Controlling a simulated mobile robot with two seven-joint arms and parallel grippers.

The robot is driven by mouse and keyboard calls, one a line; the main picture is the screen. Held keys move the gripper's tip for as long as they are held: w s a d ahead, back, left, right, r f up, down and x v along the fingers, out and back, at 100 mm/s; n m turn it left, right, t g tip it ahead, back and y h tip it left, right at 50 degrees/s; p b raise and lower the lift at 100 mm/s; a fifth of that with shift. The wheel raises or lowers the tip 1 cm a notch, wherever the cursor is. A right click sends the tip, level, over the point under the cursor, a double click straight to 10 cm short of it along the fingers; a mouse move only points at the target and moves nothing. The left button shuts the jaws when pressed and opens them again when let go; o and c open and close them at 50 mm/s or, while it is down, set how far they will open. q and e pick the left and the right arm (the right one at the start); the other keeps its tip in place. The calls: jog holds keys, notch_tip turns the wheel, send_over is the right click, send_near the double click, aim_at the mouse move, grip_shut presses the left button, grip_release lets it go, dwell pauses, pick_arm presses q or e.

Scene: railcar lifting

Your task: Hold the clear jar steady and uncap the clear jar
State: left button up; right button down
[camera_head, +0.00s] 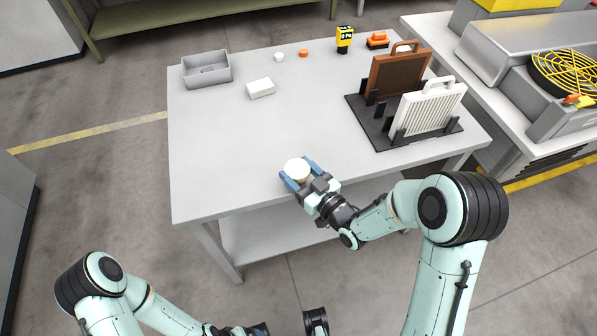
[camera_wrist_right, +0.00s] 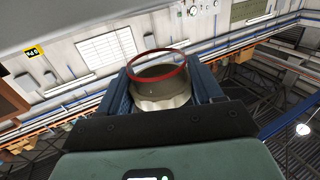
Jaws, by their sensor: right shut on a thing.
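The jar (camera_head: 303,180) is mostly hidden between the blue fingers of my right gripper (camera_head: 301,175), near the table's front edge. A round white top (camera_head: 296,167) shows above the fingers. I cannot tell whether the jar touches the table. In the right wrist view, the gripper (camera_wrist_right: 163,95) has one blue finger on each side of the jar (camera_wrist_right: 160,83), which shows a see-through wall, a red ring and a pale ribbed band.
The grey table (camera_head: 235,150) has free room around the jar. A grey bin (camera_head: 207,69), white block (camera_head: 261,88), white round piece (camera_head: 279,57) and orange one (camera_head: 303,53) lie at the back. A black rack (camera_head: 372,125) with brown (camera_head: 397,75) and white (camera_head: 428,108) panels stands right.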

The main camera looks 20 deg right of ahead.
jog(key=shift+f, duration=0.15)
jog(key=shift+c, duration=0.8)
grip_release()
